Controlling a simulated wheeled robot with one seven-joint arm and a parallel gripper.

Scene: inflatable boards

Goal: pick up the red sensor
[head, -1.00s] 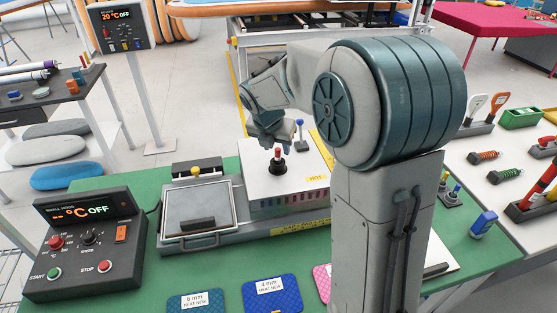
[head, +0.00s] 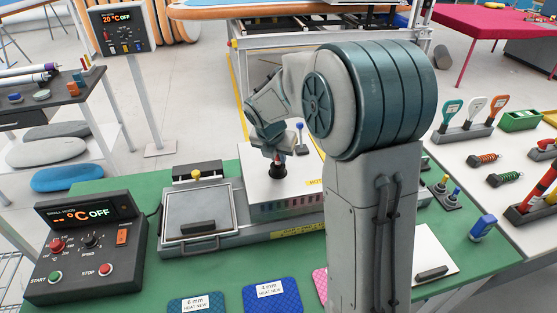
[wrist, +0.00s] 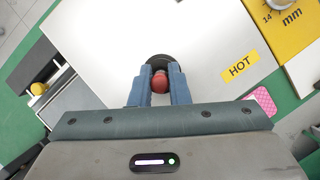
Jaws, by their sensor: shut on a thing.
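The red sensor (wrist: 160,82) has a round red top and sits in a black round base (wrist: 158,62) on the white top of the heater box marked HOT. In the wrist view my gripper (wrist: 160,85) has its two blue fingers closed on either side of the red top. In the head view my gripper (head: 277,157) reaches down over the sensor, whose black base (head: 278,172) shows below it. The fingers hide most of the red part there.
The white heater box (head: 305,178) carries a yellow HOT label. A blue-topped lever (head: 300,127) stands just behind the sensor. The grey press plate (head: 195,208) lies to the left, and a control box (head: 85,245) stands at the front left. Textured pads lie in front.

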